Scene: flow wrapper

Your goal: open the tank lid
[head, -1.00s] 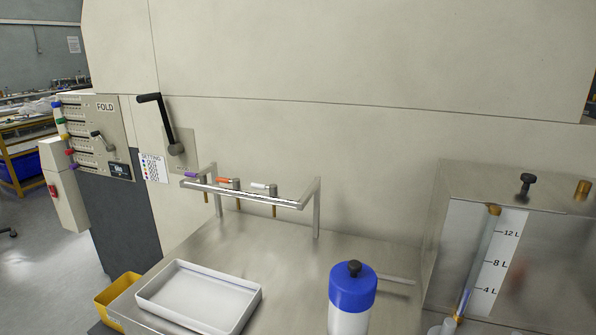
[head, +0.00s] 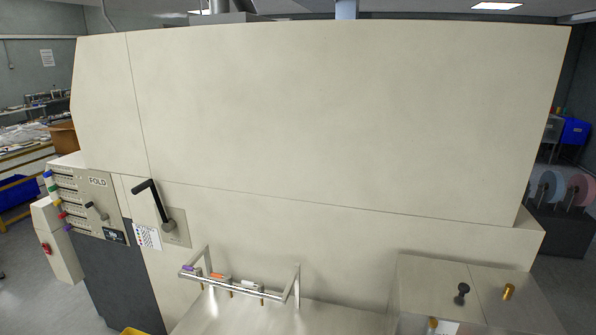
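The steel tank (head: 415,275) stands at the lower right, against the large cream machine housing. Its flat top carries a black knob (head: 462,291) and a short brass fitting (head: 508,291). A thin seam runs across the top between them. The lid looks flat and closed on the tank. The front of the tank is mostly cut off by the bottom edge. Neither of my grippers shows in the view.
The cream housing (head: 320,120) fills the middle. A steel rail (head: 235,285) with coloured-tipped pegs stands on the steel bench left of the tank. A black crank handle (head: 155,200) and the FOLD panel (head: 85,195) are at left. Reels (head: 565,188) stand behind at right.

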